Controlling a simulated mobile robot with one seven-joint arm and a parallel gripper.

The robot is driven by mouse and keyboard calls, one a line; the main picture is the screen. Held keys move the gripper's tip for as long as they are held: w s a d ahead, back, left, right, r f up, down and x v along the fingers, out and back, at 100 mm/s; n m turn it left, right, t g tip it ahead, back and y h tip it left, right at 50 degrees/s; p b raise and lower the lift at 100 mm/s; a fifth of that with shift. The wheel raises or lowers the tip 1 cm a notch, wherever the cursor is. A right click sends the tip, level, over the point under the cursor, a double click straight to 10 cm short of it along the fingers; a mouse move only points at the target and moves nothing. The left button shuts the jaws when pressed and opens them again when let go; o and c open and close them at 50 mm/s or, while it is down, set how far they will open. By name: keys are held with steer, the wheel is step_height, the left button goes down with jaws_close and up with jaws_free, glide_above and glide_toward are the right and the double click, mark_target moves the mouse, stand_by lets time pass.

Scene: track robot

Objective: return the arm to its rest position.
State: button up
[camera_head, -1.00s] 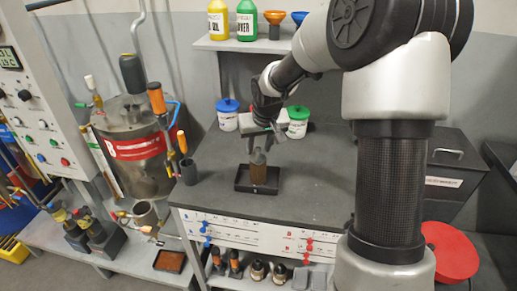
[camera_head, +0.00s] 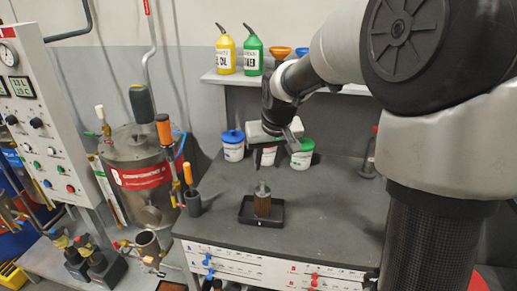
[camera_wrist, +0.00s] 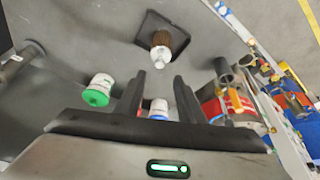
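My gripper (camera_head: 274,155) hangs in the air above the grey bench (camera_head: 330,212), in front of the lidded jars. It also shows in the wrist view (camera_wrist: 159,76), where its two dark fingers are apart with nothing held between them. A brown cylinder with a grey metal top (camera_head: 262,203) stands upright in a small black tray (camera_head: 279,219), below the gripper and clear of it. The cylinder also shows in the wrist view (camera_wrist: 161,44), beyond the fingertips. My arm reaches in from the right and hides part of the shelf and back wall.
A blue-lidded jar (camera_head: 233,150) and a green-lidded jar (camera_head: 302,158) stand behind the gripper. A shelf (camera_head: 235,79) holds yellow (camera_head: 225,55) and green (camera_head: 253,55) bottles. A tank with a red band (camera_head: 140,178) stands left. The bench right of the tray is clear.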

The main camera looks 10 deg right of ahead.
steer(key=s+a+r+t+p, duration=0.1)
steer(key=s+r+p, duration=0.1)
steer(key=s+r, duration=0.65)
steer(key=s+a+r+p, duration=0.1)
steer(key=s+r+p, duration=0.1)
steer(key=s+r, duration=0.65)
steer(key=s+d+f+p, duration=0.1)
steer(key=s+f, duration=0.3)
steer(key=s, duration=0.5)
steer(key=shift+s+d+m, duration=0.25)
steer(key=shift+s+m, duration=0.05)
steer(key=shift+s, duration=0.05)
